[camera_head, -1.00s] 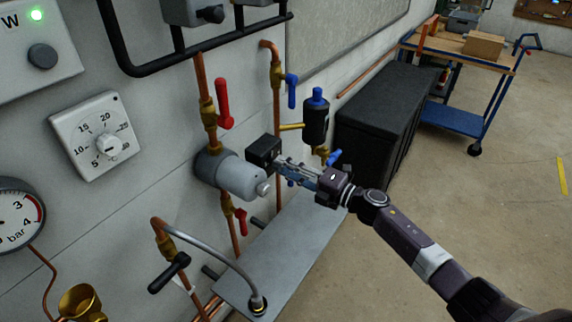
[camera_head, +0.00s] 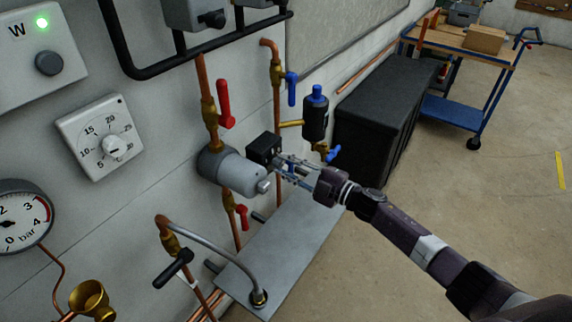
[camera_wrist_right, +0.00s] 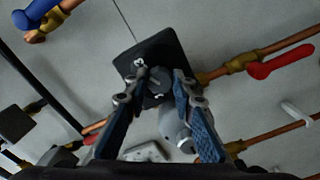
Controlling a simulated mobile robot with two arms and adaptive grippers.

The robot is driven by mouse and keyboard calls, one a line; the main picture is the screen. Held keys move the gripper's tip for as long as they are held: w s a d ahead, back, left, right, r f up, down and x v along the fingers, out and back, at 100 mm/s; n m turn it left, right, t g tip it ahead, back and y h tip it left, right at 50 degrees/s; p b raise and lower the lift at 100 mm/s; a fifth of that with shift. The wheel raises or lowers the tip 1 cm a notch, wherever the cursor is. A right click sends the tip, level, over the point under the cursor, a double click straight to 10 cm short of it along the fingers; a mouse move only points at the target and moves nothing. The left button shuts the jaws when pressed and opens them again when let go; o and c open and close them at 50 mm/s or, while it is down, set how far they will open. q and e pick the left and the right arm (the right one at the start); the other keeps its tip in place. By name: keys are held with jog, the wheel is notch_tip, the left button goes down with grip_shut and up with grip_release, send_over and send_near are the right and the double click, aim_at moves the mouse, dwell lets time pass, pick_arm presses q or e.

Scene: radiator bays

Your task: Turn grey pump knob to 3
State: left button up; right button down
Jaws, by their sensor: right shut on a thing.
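The grey pump (camera_head: 236,173) sits on the copper pipe, with a black box (camera_head: 264,148) at its side. In the right wrist view the box face (camera_wrist_right: 145,60) carries a small dark grey knob (camera_wrist_right: 158,79) and white marks, too small to read surely. My right gripper (camera_head: 281,168) is at the box face. In the right wrist view its two blue fingers (camera_wrist_right: 157,86) stand either side of the knob and are closed on it. The knob's pointer direction is not clear. My left gripper is out of view.
A red-handled valve (camera_head: 225,105) is above the pump and another red handle (camera_head: 243,217) below. A black air separator (camera_head: 316,115) and blue handles (camera_head: 291,88) are close to the right. A metal shelf (camera_head: 285,250) lies below. Open floor is at the right.

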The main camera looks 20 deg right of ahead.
dwell(0.4)
jog(key=c, duration=1.6)
grip_release()
jog(key=shift+d, duration=0.1)
jog(key=v, duration=1.2)
